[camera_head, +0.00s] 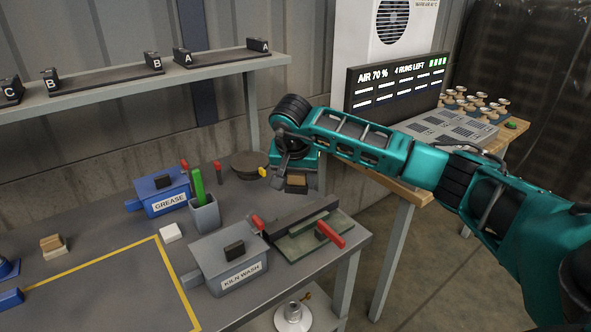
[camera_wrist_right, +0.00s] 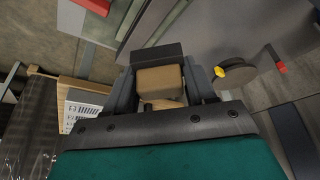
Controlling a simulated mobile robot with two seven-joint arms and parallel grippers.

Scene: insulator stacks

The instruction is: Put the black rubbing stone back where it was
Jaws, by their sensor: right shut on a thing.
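The black rubbing stone (camera_head: 296,187) has a tan wooden grip on a dark base. My right gripper (camera_head: 287,178) is shut on it near the back right corner of the grey bench. In the right wrist view the tan grip (camera_wrist_right: 160,79) is between the fingers, with the dark slab (camera_wrist_right: 157,54) beyond it. I cannot tell whether the base touches the bench. A similar block with a tan top and pale base (camera_head: 54,246) stands on the bench at the left. My left gripper is not in view.
Around the stone are a round grey lid (camera_head: 249,164), a green plate with a dark bar (camera_head: 309,240), the KILN WASH box (camera_head: 226,262), the GREASE box (camera_head: 161,192) and a cup with a green handle (camera_head: 204,215). A yellow-outlined area (camera_head: 95,259) is largely clear.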

